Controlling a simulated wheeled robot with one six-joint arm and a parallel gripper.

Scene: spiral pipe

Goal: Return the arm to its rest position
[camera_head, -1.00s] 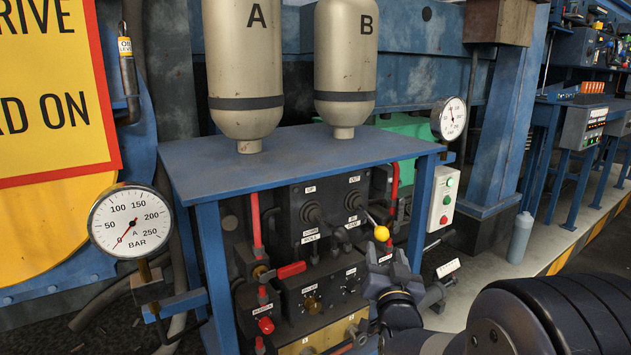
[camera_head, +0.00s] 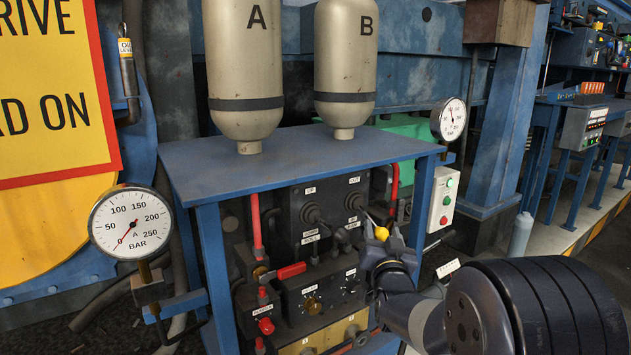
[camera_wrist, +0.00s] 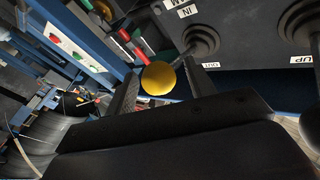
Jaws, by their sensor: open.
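My gripper (camera_head: 384,240) is at the front right of the blue hydraulic stand, with its fingers apart on either side of a yellow ball knob (camera_head: 381,233). The knob tops a thin lever that comes out of the dark valve panel (camera_head: 331,205). In the wrist view the knob (camera_wrist: 158,78) shows between the tips of my open fingers, with dark space beside it. I cannot tell whether a finger touches it. My arm comes in from the lower right.
The blue stand top (camera_head: 300,155) carries grey cylinders A (camera_head: 247,60) and B (camera_head: 345,60). A gauge (camera_head: 130,222) stands at left, another (camera_head: 450,119) at right. A switch box (camera_head: 443,198) is right of my gripper. A red-handled valve (camera_head: 290,271) sits lower left.

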